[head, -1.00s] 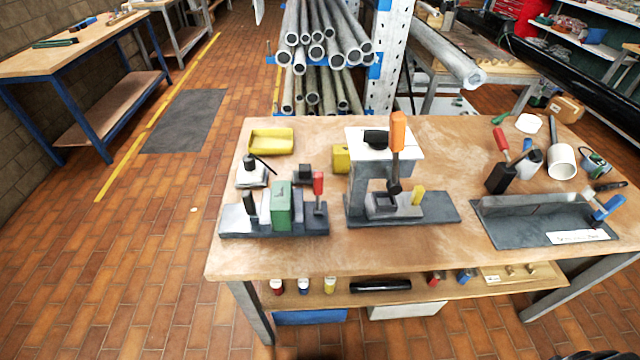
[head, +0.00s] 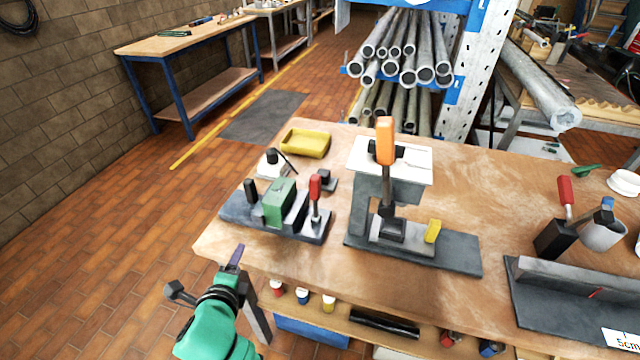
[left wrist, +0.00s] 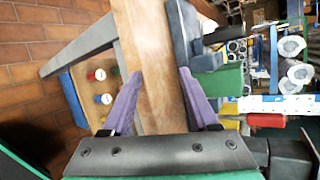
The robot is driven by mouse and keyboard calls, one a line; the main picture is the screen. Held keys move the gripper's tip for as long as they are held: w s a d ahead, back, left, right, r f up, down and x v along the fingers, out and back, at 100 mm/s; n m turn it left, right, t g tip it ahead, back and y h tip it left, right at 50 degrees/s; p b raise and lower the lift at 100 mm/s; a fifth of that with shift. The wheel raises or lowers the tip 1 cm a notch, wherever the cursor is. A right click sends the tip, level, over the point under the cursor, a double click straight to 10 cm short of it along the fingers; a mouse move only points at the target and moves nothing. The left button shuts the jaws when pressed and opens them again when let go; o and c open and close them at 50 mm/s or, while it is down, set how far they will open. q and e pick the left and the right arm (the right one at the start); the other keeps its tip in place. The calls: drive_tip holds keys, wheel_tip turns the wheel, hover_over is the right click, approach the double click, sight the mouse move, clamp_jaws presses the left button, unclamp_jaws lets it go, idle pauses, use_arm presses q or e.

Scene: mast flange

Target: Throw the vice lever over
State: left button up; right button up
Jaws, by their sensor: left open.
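The vice (head: 278,202) stands at the left of the bench, a green block on a dark base plate (head: 262,226). Its lever (head: 316,190) has a red grip and stands upright at the right of the green block. My left gripper (head: 237,257) is in front of the bench's left front corner, apart from the vice, with its purple fingers pointing up and away. In the left wrist view the left gripper (left wrist: 161,74) is open and empty, with the bench edge beyond the fingers. The green block (left wrist: 222,80) also shows there. My right gripper is out of view.
A press with an orange handle (head: 385,142) stands right of the vice. A yellow tray (head: 305,143) lies behind the vice. A red-handled tool (head: 565,190) and an angled metal fixture (head: 570,275) are at the right. The bench front edge (head: 300,278) is clear.

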use_arm(q)
drive_tip(key=d+r+m+t+h, duration=0.3)
drive_tip(key=d+r+m, duration=0.45)
drive_tip(key=m, duration=0.25)
drive_tip(key=m+t+h, duration=0.2)
drive_tip(key=m+h, duration=0.1)
drive_tip(key=m, duration=0.6)
approach(314, 186)
drive_tip(key=p+x, duration=0.2)
drive_tip(key=x, duration=0.9)
drive_tip(key=shift+w, duration=0.15)
clamp_jaws()
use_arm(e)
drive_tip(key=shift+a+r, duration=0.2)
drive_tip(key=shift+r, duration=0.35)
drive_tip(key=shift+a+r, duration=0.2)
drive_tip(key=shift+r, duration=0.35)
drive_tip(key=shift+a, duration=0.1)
